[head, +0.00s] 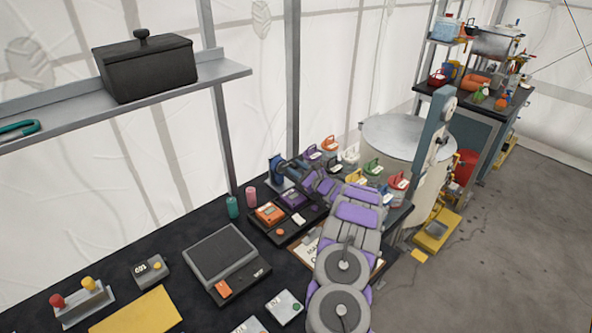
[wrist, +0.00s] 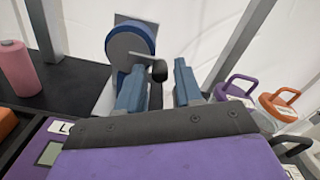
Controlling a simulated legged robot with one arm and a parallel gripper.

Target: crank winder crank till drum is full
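The winder shows in the wrist view as a blue round drum (wrist: 132,42) on a pale upright plate behind my gripper. Its crank arm ends in a black knob (wrist: 158,70). My gripper (wrist: 160,80) is open, with one blue finger on each side below the knob. The knob lies nearer the left finger, and I cannot tell whether they touch. In the head view the winder (head: 276,168) is a small blue shape at the back of the dark bench, with my arm reaching to it. How much is wound on the drum cannot be made out.
A pink spool (wrist: 18,68) stands left of the winder. Purple (wrist: 238,90) and orange (wrist: 280,102) handled containers stand to the right. In the head view, a shelf with a black box (head: 147,70) overhangs the bench.

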